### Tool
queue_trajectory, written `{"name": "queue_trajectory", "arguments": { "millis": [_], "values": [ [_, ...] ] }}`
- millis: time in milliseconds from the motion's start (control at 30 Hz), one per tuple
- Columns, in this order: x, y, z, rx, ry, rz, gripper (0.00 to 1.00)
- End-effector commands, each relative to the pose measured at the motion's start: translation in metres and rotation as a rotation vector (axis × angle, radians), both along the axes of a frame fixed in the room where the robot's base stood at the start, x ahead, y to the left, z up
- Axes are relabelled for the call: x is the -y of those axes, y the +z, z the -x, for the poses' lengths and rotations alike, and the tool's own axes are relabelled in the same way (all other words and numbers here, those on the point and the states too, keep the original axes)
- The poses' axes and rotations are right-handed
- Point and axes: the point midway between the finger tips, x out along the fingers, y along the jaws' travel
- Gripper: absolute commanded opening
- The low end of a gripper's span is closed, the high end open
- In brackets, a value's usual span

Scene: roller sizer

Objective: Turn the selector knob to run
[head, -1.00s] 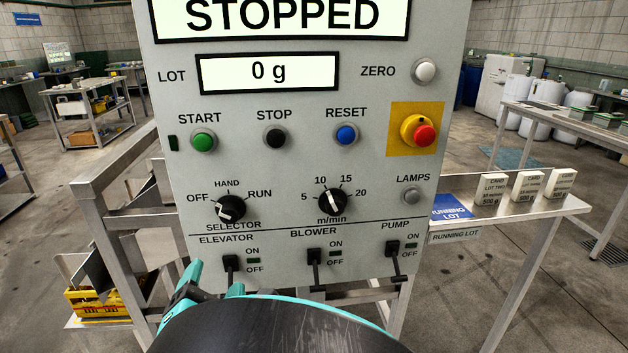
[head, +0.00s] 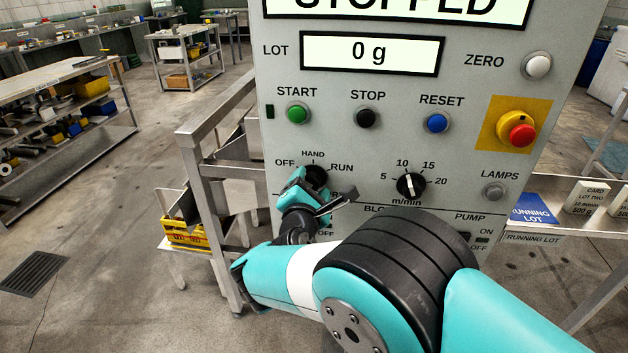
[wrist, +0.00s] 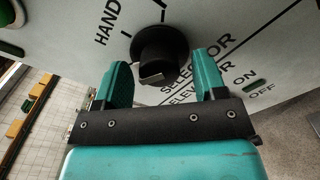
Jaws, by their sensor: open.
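The selector knob (wrist: 158,55) is a round black knob on the grey control panel, with OFF, HAND and RUN marks around it. In the head view the knob (head: 316,176) is partly hidden by my gripper. My gripper (wrist: 165,80) is open, with its two teal fingers on either side of the knob's near end in the wrist view. Whether a finger touches the knob I cannot tell. In the head view my gripper (head: 305,190) is in front of the panel below the HAND mark. The knob's exact pointing is unclear.
The black speed knob (head: 411,186) is to the right of the selector. The START (head: 298,113), STOP (head: 366,117) and RESET (head: 437,122) buttons are above. The red emergency button (head: 521,134) is at the upper right. Toggle switches below are mostly hidden by my arm.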

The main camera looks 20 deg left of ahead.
Motion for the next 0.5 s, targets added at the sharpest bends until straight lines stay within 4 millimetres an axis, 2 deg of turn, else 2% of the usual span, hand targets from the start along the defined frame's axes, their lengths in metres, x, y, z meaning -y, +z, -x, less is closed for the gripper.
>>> {"name": "queue_trajectory", "arguments": {
  "millis": [333, 500],
  "values": [
    [-0.001, 0.0001, -0.0042, 0.0, 0.0, 0.0, 0.65],
    [-0.001, 0.0001, -0.004, 0.0, 0.0, 0.0, 0.26]
  ]
}}
